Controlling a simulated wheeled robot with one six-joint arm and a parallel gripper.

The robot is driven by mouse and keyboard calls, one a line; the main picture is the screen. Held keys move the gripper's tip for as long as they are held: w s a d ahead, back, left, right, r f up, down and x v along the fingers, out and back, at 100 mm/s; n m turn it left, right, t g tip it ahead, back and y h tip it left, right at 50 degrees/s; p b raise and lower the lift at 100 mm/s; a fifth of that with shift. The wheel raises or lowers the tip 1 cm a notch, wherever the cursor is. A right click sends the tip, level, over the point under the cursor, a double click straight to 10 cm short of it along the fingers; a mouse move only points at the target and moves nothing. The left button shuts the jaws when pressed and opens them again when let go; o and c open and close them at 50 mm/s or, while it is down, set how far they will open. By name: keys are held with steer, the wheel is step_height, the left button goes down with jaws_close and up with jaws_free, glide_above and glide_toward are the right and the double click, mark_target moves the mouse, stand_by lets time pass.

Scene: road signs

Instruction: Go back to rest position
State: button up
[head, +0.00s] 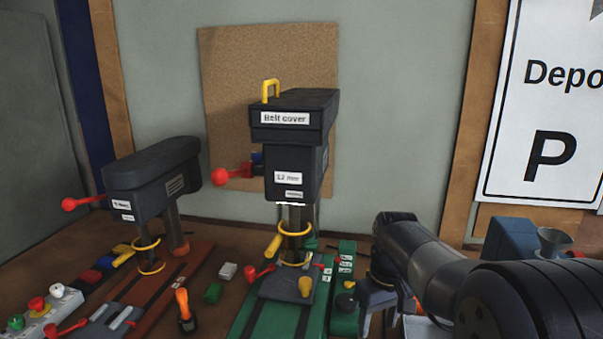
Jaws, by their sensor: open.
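My arm comes in from the lower right corner and reaches left and away over the bench. Its dark links fill the lower right of the head view. My gripper (379,318) hangs down at the arm's far end, just right of the green base of the middle drill press. Its fingers look spread, with no object seen between them. The fingertips are close to the bottom edge of the view, so their height above the bench is hard to judge.
A drill press (293,170) labelled "12 mm" with a "Belt cover" (294,108) stands mid-bench. A smaller drill press (150,180) stands left. A white "P" sign (545,110) is right.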

step_height(320, 180, down, 7)
steer(key=shift+s+a+f, duration=0.1)
steer(key=shift+s+a, duration=0.05)
steer(key=shift+m, duration=0.4)
steer(key=m+b, duration=0.1)
steer(key=m, duration=0.5)
steer(key=m+b, duration=0.1)
steer(key=m, duration=0.4)
steer(key=shift+t, duration=0.3)
steer(key=shift+r+m, duration=0.3)
step_height(320, 180, up, 10)
steer(key=shift+s+d+r, duration=0.15)
steer(key=shift+d+r, duration=0.05)
steer(key=shift+r, duration=0.05)
steer(key=shift+s, duration=0.15)
